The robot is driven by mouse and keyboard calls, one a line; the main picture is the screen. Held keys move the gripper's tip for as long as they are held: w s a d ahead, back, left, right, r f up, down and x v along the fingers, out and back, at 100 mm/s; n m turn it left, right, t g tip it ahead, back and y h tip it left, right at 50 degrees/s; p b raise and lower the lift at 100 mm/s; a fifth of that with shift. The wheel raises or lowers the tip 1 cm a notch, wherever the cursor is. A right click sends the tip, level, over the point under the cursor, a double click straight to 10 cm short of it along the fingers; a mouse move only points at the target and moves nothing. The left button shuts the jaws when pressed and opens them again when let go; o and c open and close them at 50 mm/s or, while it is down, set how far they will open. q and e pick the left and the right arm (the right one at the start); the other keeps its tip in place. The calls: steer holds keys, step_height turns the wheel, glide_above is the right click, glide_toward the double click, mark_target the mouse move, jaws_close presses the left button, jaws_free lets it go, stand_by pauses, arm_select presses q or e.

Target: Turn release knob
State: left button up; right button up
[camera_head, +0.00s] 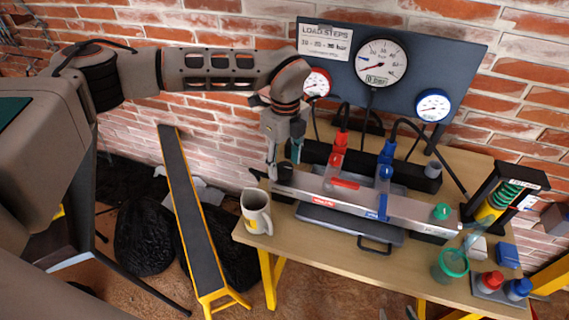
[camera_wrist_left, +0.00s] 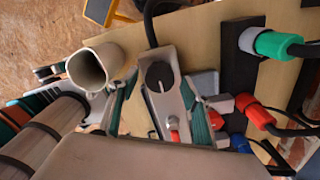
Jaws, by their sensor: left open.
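A black round knob (camera_head: 286,173) sits on the left end of the long metal beam (camera_head: 330,190) on the table. It also shows in the left wrist view as a black knob with a ridge (camera_wrist_left: 159,76) on the beam's rounded end. My left gripper (camera_head: 284,155) is open just above the knob, pointing down. In the left wrist view the knob shows between its two teal-padded fingers; I see no clear contact. My right gripper is not in view.
A beige mug (camera_head: 256,211) stands close to the knob at the table's left edge. A gauge panel (camera_head: 420,75) rises behind.

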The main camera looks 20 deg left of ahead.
mark_target(285, 167)
arm_select(q)
step_height(285, 167, up, 11)
steer(key=shift+r, duration=0.15)
stand_by(0.6)
